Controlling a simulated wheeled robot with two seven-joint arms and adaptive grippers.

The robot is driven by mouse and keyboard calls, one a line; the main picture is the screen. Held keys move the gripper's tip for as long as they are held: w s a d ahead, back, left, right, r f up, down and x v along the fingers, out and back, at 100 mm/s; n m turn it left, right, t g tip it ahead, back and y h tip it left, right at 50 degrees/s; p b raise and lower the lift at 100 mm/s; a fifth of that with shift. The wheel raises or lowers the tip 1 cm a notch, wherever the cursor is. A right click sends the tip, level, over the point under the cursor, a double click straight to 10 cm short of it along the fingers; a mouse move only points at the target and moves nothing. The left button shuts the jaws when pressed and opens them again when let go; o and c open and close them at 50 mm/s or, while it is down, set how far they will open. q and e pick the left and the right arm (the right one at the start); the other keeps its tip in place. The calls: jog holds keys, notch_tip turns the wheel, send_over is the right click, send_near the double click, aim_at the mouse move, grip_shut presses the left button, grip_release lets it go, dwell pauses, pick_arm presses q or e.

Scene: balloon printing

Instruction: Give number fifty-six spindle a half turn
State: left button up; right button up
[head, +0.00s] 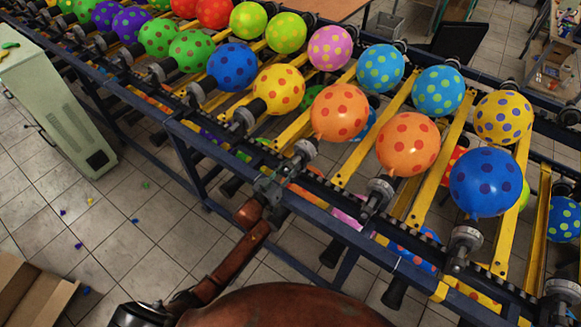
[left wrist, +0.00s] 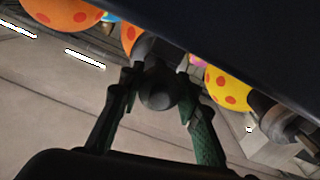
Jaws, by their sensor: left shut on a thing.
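My left gripper (head: 270,190) is at the front rail of the balloon rack, below a grey spindle (head: 304,149) that bears an orange balloon with red dots (head: 340,111). In the left wrist view the gripper (left wrist: 157,80) has its two green-black fingers on either side of a dark round spindle knob (left wrist: 158,92), shut on it. The knob is hidden behind the gripper in the head view. No spindle number can be read, so I cannot tell from a label which one is fifty-six. My right gripper is not in view.
Neighbouring spindles (head: 380,192) bear an orange balloon (head: 408,144) and a blue one (head: 486,183). A yellow balloon (head: 279,89) is on the other side. A blue rail (head: 190,130) runs along the rack. A pale green cabinet (head: 50,100) stands left; an open carton (head: 30,292) lies on the floor.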

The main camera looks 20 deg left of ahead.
pick_arm(q)
jog(key=shift+c, duration=1.1)
jog(key=m, duration=0.8)
jog(key=shift+f, duration=0.1)
jog(key=m+b, duration=0.1)
jog(key=m, duration=0.3)
jog(key=shift+m, duration=0.4)
jog(key=m+b, duration=0.1)
jog(key=m, duration=0.3)
jog(key=shift+m, duration=0.3)
jog(key=shift+b, duration=0.3)
jog(key=shift+m, duration=0.3)
